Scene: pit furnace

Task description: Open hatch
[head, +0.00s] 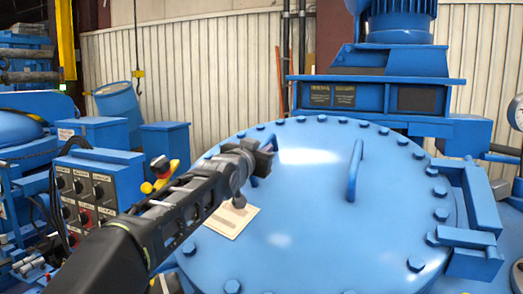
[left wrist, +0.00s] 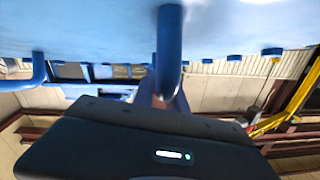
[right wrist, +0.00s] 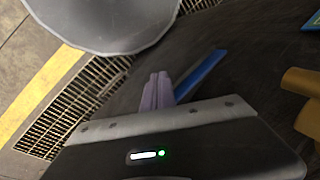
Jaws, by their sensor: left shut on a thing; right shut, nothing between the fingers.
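The hatch (head: 310,235) is a large round blue lid with bolts around its rim. A blue bar handle (head: 355,170) stands on its right half. My left gripper (head: 264,160) is at the upper left of the lid, shut on a second blue handle. That handle (left wrist: 168,55) rises between the fingers in the left wrist view, and the other handle (left wrist: 38,68) shows at the left there. My gripper mostly hides the held handle in the head view. My right gripper (right wrist: 157,90) is shut and empty above the floor, away from the hatch.
A blue hinge bracket (head: 470,220) sits at the lid's right edge. A blue motor housing (head: 395,60) stands behind it. A control box (head: 90,190) with knobs is at the left. The right wrist view shows a grey rounded object (right wrist: 105,20) and a floor grate (right wrist: 75,105).

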